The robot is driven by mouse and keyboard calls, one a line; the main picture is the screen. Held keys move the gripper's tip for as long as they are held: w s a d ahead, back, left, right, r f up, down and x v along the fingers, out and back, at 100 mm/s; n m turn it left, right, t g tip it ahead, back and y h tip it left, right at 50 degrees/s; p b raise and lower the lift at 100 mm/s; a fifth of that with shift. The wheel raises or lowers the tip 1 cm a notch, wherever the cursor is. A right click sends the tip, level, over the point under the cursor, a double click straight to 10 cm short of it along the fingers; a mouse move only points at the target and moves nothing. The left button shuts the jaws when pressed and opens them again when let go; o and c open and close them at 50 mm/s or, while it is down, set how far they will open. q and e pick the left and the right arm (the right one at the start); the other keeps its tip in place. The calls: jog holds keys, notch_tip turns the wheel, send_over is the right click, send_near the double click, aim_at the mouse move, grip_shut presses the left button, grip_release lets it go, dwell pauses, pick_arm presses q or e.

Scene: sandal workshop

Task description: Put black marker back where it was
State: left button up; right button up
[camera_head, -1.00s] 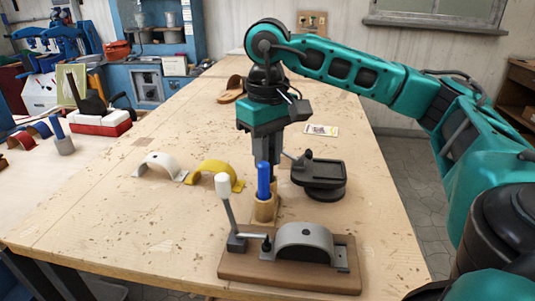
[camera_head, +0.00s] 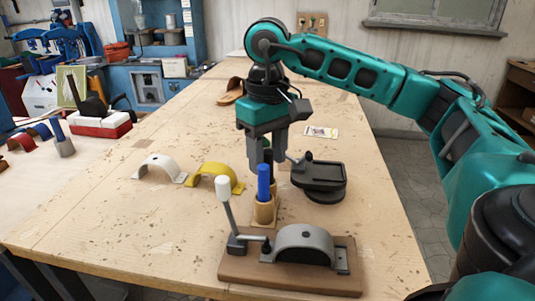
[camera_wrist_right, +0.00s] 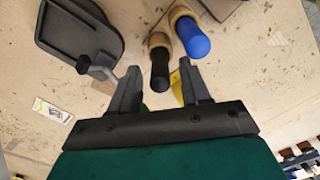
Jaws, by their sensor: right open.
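The black marker (camera_wrist_right: 160,75) stands upright in a wooden cup (camera_wrist_right: 158,40) in the right wrist view. In the head view it shows only partly (camera_head: 268,156), behind the blue marker (camera_head: 264,181). The blue marker stands in its own wooden cup (camera_head: 264,210), and also shows in the wrist view (camera_wrist_right: 194,38). My right gripper (camera_head: 267,161) is open, with its fingers apart on either side of the black marker's upper part. In the wrist view my right gripper (camera_wrist_right: 160,66) holds nothing. My left gripper is not in view.
A clamp fixture on a wooden board (camera_head: 235,268) stands in front of the cups. A black round-based stand (camera_head: 320,180) is close on the right. Yellow (camera_head: 217,173) and white (camera_head: 160,165) arched pieces lie left. A sandal (camera_head: 231,92) lies farther back. The table's left front is clear.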

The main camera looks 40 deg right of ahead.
notch_tip(320, 180, up, 6)
jog(key=shift+f+p, duration=0.1)
jog(key=shift+p, duration=0.25)
notch_tip(320, 180, up, 5)
jog(key=p, duration=0.3)
jog(key=shift+f, duration=0.15)
jog(key=shift+r+p, duration=0.35)
jog(key=shift+r, duration=0.2)
